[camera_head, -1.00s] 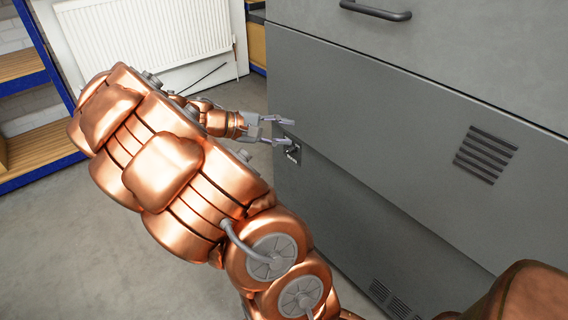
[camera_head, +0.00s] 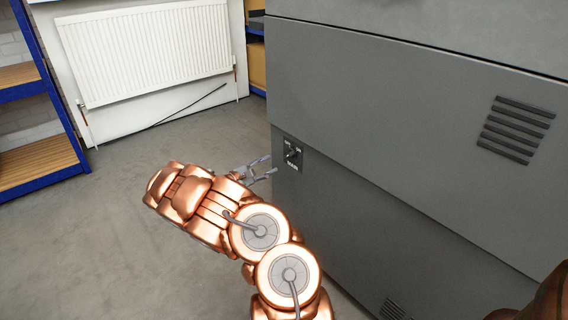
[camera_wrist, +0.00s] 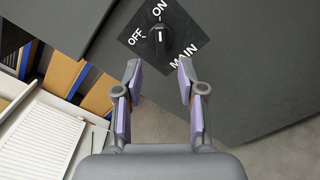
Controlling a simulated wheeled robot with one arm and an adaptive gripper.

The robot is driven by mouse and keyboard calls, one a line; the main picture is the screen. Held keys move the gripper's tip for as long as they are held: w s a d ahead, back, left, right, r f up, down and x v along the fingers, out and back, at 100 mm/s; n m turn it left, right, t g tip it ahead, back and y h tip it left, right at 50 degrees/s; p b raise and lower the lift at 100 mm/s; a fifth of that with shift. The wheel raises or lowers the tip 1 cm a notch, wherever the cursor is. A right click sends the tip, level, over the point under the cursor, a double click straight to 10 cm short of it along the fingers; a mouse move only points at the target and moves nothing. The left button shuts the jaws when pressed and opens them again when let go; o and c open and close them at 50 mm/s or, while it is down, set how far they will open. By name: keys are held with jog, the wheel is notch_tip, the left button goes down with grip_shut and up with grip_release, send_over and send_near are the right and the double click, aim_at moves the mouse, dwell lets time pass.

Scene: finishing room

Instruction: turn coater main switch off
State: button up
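The coater main switch (camera_head: 291,153) is a black rotary knob on a dark plate at the left end of the grey cabinet's front. In the wrist view the knob (camera_wrist: 159,40) shows a white mark pointing up toward ON. OFF is printed to its left and MAIN to its lower right. My gripper (camera_head: 267,168) is to the left of the switch and a little lower in the head view, apart from it. In the wrist view my gripper (camera_wrist: 159,70) is open and empty, its two fingertips below the knob in the picture.
The grey coater cabinet (camera_head: 390,120) fills the right side, with a vent (camera_head: 516,130) on its front. A white radiator (camera_head: 145,50) hangs on the back wall. A blue-framed shelf (camera_head: 45,165) stands at the left. The floor (camera_head: 100,240) between is clear.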

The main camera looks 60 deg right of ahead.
aim_at(287, 156)
jog(key=shift+b+x, duration=0.8)
jog(key=shift+x, duration=3)
jog(key=shift+s, duration=0.15)
jog(key=shift+c, duration=0.4)
grip_shut()
